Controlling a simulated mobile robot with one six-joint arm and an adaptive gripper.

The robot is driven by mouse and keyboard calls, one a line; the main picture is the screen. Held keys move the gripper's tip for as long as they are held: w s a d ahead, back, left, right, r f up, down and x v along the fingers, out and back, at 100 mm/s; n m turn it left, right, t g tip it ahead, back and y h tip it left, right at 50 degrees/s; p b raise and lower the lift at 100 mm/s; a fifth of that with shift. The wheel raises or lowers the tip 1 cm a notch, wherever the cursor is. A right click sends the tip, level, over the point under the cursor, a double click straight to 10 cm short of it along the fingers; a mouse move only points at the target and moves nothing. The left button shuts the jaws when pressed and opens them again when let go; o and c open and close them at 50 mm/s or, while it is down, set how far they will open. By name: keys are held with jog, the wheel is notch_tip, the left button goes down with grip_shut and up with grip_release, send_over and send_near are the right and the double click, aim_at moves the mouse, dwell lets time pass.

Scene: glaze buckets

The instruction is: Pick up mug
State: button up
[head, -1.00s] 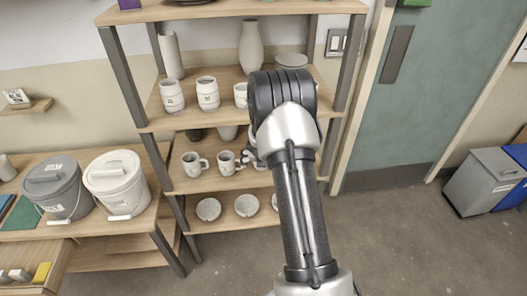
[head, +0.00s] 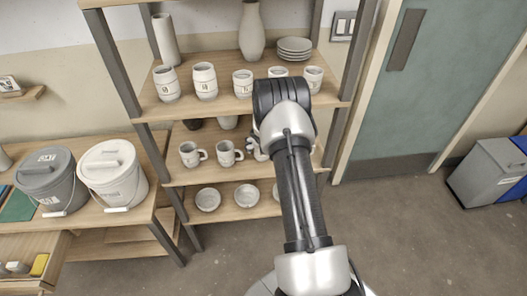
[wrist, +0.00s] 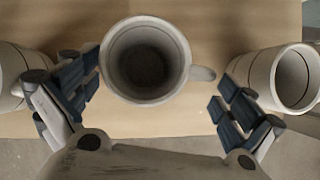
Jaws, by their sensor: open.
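In the wrist view a grey-white mug (wrist: 146,62) stands upright on a wooden shelf, seen from above, with its handle to the right. My gripper (wrist: 158,85) is open, with one finger left of this mug and one to its right; nothing is held. Another mug (wrist: 283,78) stands beyond the right finger, and part of one (wrist: 12,78) shows at the left edge. In the head view two mugs (head: 190,153) (head: 229,153) stand on the middle shelf. My gripper (head: 257,149) is just right of them, partly hidden by my arm.
Cups (head: 204,82), vases (head: 251,32) and stacked plates (head: 294,48) fill the shelf above. Bowls (head: 208,199) stand on the shelf below. Metal posts (head: 110,60) frame the shelves. Two lidded buckets (head: 52,180) (head: 113,175) stand on the left table.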

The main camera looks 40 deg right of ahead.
jog(key=x, duration=0.3)
jog(key=shift+d+f, duration=0.15)
jog(key=shift+f, duration=0.15)
jog(key=c, duration=1)
jog(key=shift+r, duration=0.1)
jog(key=shift+c, duration=0.2)
